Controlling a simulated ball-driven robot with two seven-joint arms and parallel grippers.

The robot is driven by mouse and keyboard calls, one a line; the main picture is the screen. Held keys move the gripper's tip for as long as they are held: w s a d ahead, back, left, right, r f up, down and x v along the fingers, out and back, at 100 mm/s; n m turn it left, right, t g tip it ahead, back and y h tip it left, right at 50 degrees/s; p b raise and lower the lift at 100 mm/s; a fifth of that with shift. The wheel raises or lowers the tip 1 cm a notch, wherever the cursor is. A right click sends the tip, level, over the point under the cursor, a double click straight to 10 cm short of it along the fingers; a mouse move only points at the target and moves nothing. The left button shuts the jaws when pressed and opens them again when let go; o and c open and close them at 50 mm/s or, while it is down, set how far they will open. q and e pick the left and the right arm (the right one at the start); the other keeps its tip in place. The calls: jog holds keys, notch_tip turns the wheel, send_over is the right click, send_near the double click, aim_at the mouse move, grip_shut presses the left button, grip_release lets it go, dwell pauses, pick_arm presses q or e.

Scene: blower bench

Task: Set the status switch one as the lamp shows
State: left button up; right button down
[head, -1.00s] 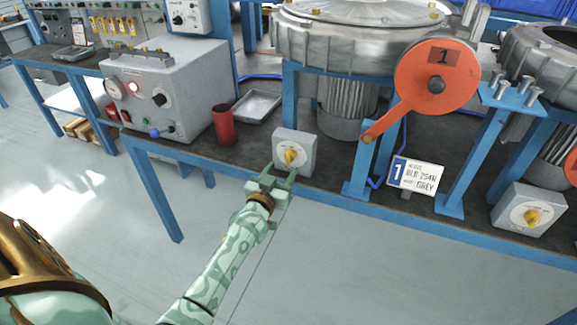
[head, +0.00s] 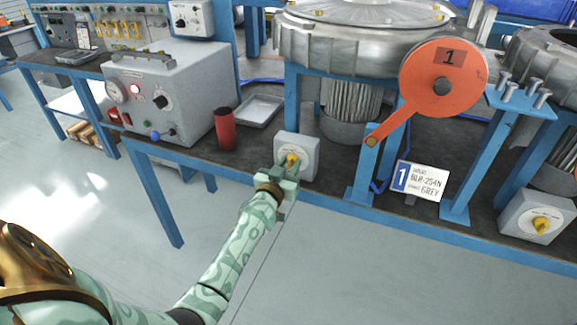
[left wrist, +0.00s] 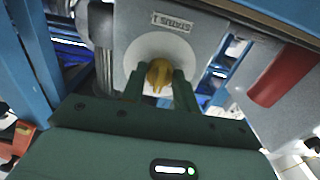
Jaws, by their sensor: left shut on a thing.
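The status switch one is a grey box with a white dial plate (head: 308,156) at the bench's front edge, below the blower marked 1. Its yellow knob (head: 291,159) sits between the fingers of my left gripper (head: 286,166). In the left wrist view the plate reads STATUS 1, and the fingers (left wrist: 161,92) are shut on the yellow knob (left wrist: 160,74). The knob's pointing direction is partly hidden by the fingers. A lamp (head: 155,89) on the grey tester box (head: 185,75) glows red. My right gripper does not show.
A red cup (head: 225,130) and a metal tray (head: 258,110) stand left of the switch. An orange disc arm (head: 440,75) marked 1 and a white label card (head: 420,180) are to the right. Another yellow-knobbed switch box (head: 535,215) stands at far right.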

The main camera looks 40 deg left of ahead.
pick_arm(q)
jog(key=n+p, duration=0.1)
jog(key=n, duration=0.2)
jog(key=shift+r+n+p, duration=0.1)
jog(key=shift+n+p, duration=0.65)
jog(key=shift+n, duration=2.05)
jog(key=shift+n+p, duration=0.3)
jog(key=o, duration=1)
jog(key=shift+c, duration=0.2)
